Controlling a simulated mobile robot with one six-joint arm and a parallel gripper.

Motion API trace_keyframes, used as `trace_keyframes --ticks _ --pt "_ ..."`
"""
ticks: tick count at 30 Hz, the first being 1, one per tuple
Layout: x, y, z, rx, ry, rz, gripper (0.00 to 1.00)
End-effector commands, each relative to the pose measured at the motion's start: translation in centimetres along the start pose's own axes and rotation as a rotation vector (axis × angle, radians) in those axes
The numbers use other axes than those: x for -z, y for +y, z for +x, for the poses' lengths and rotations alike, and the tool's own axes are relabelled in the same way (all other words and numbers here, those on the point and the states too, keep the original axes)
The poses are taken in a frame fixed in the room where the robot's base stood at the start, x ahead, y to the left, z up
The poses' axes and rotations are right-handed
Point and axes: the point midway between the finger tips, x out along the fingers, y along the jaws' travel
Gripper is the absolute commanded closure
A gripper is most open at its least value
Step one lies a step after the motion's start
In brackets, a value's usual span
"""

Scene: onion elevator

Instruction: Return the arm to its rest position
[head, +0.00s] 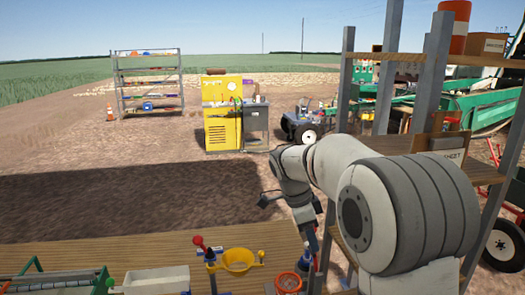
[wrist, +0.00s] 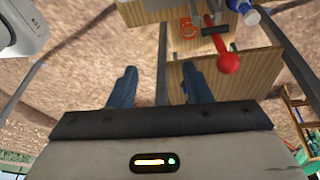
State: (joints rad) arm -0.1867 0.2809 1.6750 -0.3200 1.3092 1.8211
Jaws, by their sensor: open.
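My arm reaches out from the right side of the head view and bends down toward the wooden bench. My gripper (wrist: 160,82) shows in the wrist view with two blue fingers apart and nothing between them. Below and beyond the fingers is a wooden surface with a red-handled tool (wrist: 228,62). In the head view the gripper hangs near the bench's far right corner, and its fingertips are hard to make out there.
A grey-posted shelf (head: 390,75) stands close beside the arm at right. A yellow cabinet (head: 222,130) stands farther back. Open dirt lies at left.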

Motion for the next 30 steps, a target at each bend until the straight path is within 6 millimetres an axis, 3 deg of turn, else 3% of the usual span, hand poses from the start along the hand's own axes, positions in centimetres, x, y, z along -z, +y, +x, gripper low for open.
trace_keyframes --ticks 8,14,21,25,30 --pt "0.7 5.0 1.5 0.060 -0.069 -0.298 0.55" --pt "0.7 11.2 4.2 0.170 -0.116 -0.666 0.55" --pt "-0.5 18.7 8.7 0.341 -0.098 -1.118 0.55" --pt "-1.3 21.6 10.9 0.415 -0.061 -1.304 0.55" --pt "-1.9 23.5 12.4 0.467 -0.021 -1.439 0.55"
